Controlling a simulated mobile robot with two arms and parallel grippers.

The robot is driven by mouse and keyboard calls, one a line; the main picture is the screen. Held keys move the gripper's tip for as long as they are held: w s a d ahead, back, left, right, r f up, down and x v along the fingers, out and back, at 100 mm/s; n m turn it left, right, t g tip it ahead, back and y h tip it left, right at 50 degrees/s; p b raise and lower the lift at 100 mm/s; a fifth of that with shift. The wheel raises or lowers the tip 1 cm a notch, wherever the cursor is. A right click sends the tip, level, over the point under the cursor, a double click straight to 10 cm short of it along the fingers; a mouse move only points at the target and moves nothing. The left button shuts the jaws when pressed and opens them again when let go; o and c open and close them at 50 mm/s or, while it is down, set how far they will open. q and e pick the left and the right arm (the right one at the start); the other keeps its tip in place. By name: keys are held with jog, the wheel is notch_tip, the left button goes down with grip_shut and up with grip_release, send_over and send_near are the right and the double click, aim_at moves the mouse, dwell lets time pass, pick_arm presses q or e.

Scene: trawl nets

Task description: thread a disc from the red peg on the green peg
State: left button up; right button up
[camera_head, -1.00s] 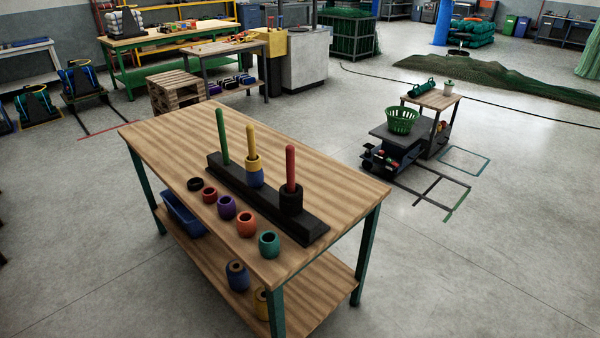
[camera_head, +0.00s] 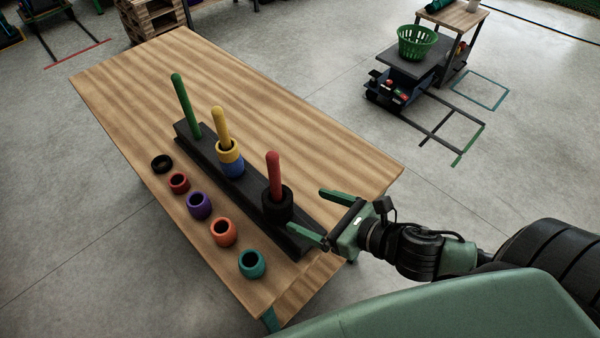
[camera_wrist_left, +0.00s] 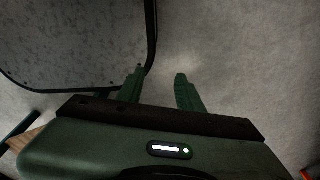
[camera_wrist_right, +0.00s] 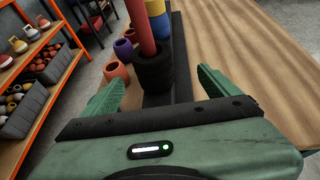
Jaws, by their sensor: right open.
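The red peg (camera_head: 273,168) stands at the near end of a black base (camera_head: 216,165). Black discs (camera_head: 278,207) sit around its foot; I cannot tell how many. The green peg (camera_head: 184,105) stands bare at the far end. Between them, the yellow peg (camera_head: 221,124) carries a yellow disc (camera_head: 229,152) above a blue one (camera_head: 231,168). My right gripper (camera_head: 308,212) is open and empty, just right of the black discs. In the right wrist view the discs (camera_wrist_right: 153,72) lie ahead, between the open fingers. My left gripper (camera_wrist_left: 156,82) shows only in its wrist view, fingers apart and empty.
Several loose rings lie in a row on the table (camera_head: 320,140) left of the base, from a black one (camera_head: 161,163) to a teal one (camera_head: 252,264). The table's right side is clear. A cart with a green basket (camera_head: 416,42) stands beyond on the floor.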

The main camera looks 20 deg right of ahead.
aim_at(288, 203)
jog(key=shift+w+a+r+n, duration=0.15)
jog(key=shift+a+r+n, duration=0.2)
jog(key=shift+r, duration=0.15)
jog(key=shift+w+a+f+p, duration=0.25)
jog(key=shift+w+a+p, duration=0.15)
jog(key=shift+w+a, duration=0.5)
jog(key=x, duration=0.4)
jog(key=shift+w+f+p, duration=0.1)
jog(key=shift+f+p, duration=0.05)
jog(key=shift+p, duration=0.2)
jog(key=shift+w+a+f, duration=0.1)
pick_arm(q)
jog(key=shift+s+a+r, duration=0.15)
jog(key=shift+s+r, duration=0.1)
jog(key=shift+r, duration=0.55)
